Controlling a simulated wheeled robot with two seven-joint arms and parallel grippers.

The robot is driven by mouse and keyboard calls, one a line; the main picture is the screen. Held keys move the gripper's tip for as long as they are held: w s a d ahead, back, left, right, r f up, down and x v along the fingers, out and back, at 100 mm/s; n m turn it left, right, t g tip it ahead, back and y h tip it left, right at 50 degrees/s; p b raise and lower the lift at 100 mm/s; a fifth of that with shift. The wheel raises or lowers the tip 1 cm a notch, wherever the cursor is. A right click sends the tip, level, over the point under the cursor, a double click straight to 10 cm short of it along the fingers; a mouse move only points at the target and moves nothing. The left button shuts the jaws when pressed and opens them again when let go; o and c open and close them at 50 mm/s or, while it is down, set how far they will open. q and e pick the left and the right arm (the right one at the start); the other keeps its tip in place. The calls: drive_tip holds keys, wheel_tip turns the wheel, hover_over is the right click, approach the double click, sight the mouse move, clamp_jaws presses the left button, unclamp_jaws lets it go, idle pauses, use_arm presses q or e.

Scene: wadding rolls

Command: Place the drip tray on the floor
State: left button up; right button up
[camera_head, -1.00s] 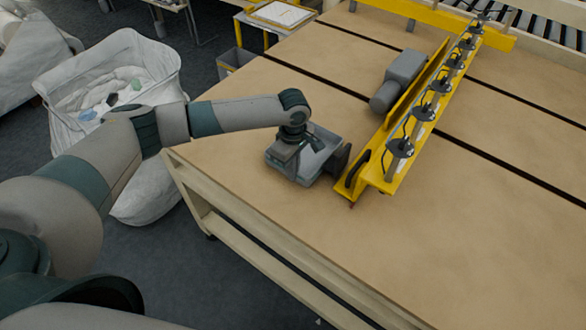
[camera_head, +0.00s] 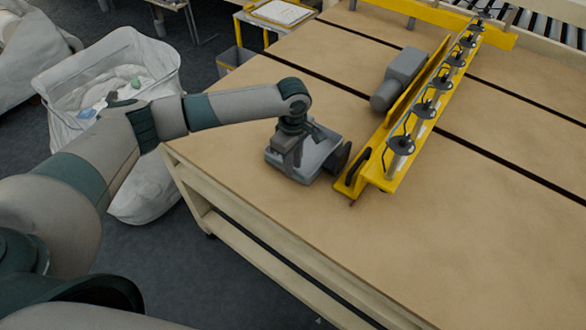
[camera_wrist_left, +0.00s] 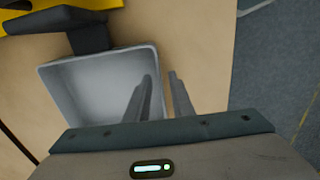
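The drip tray (camera_head: 318,152) is a grey, shallow, open rectangular box on the tan table top, near its left corner. It also shows in the left wrist view (camera_wrist_left: 90,88), with a pale, empty inside. My left gripper (camera_head: 288,158) points down at the tray's near-left side and hides part of it. In the left wrist view its fingers (camera_wrist_left: 161,78) are apart, one over the tray's inside and one outside, with the tray's right wall between them. Contact with the wall cannot be told. My right gripper is not in view.
A yellow beam (camera_head: 400,170) with several dark suction cups lies just right of the tray, with a grey motor (camera_head: 398,80) behind it. A white bag (camera_head: 150,190) stands on the floor left of the table (camera_head: 400,260). Dark floor (camera_head: 200,265) is clear before the table.

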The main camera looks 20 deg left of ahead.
use_arm(q)
wheel_tip(320, 180, up, 10)
drive_tip(key=b, duration=0.2)
drive_tip(key=shift+b, duration=0.4)
